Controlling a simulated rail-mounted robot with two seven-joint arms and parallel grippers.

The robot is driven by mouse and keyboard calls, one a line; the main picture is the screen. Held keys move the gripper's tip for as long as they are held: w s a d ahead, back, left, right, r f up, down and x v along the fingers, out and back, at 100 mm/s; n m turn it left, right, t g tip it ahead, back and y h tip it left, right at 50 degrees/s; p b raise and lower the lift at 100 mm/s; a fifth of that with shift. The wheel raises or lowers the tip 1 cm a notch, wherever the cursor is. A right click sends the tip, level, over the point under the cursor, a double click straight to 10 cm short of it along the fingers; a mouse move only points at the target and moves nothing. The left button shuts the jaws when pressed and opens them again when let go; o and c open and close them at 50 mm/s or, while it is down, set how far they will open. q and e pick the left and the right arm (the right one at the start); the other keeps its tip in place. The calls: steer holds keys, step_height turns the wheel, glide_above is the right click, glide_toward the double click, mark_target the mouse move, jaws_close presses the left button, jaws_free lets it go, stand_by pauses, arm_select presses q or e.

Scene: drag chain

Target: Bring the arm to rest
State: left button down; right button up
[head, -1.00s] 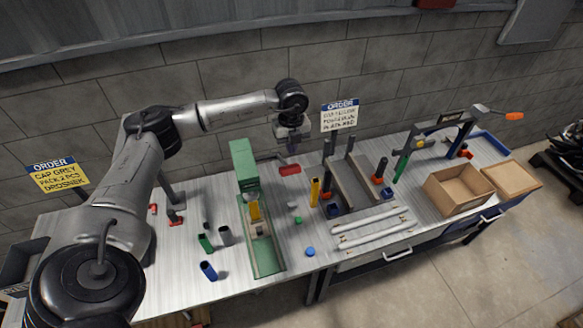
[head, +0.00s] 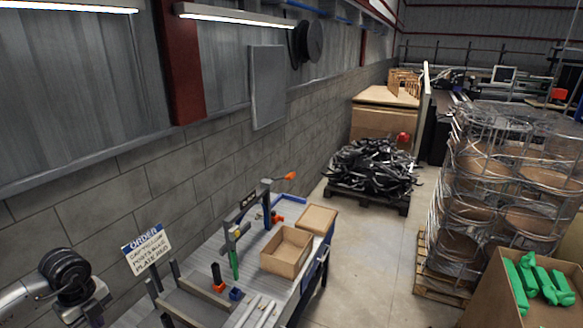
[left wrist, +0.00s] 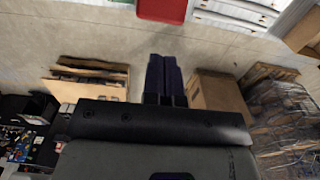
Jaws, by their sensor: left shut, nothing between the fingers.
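My left arm comes in at the lower left corner of the head view, with its wrist at the left end of the workbench (head: 205,262). My left gripper (head: 97,318) is cut off near the bottom edge there. In the left wrist view its two dark fingers (left wrist: 165,76) are together with nothing between them. Floor and boxes show beyond them. My right gripper is in neither view.
An order sign (head: 147,250) stands close to the left wrist. An open cardboard box (head: 287,252) sits on the bench. A pallet of black scrap (head: 370,170) and stacked wire baskets (head: 468,190) stand beyond. Floor between is clear.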

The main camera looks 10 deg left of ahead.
arm_select(q)
steer(key=w+d+r+m+t+h, duration=0.6)
steer(key=w+d+r+m+t, duration=0.3)
steer(key=w+t, duration=0.35)
step_height(320, 180, up, 21)
steer(key=s+d+n+t+y, duration=0.1)
steer(key=d+n+t+y, duration=0.2)
steer(key=n+t+y, duration=0.55)
steer(key=s+d+f+n+g, duration=0.3)
steer(key=s+d+f+n, duration=0.2)
steer(key=f, duration=0.5)
steer(key=s+d+f+n+g, duration=0.4)
steer(key=s+d+f+n, duration=0.15)
steer(key=f, duration=0.35)
steer(key=s+d+f+n+g, duration=0.35)
steer(key=f+n, duration=0.25)
steer(key=f, duration=0.4)
steer(key=s+d+f+n+g+h, duration=0.1)
steer(key=s+d+f+g, duration=0.1)
steer(key=s+f, duration=0.7)
steer(key=s+d+f+n+g+h, duration=0.1)
steer(key=s+d+f+g, duration=0.2)
steer(key=s+f, duration=0.6)
steer(key=s+g+p, duration=0.1)
steer(key=s+g, duration=0.1)
steer(key=s, duration=0.3)
steer(key=shift+d+f+n+h, duration=0.2)
steer(key=shift+d+n+h, duration=0.1)
steer(key=shift+n+h, duration=0.1)
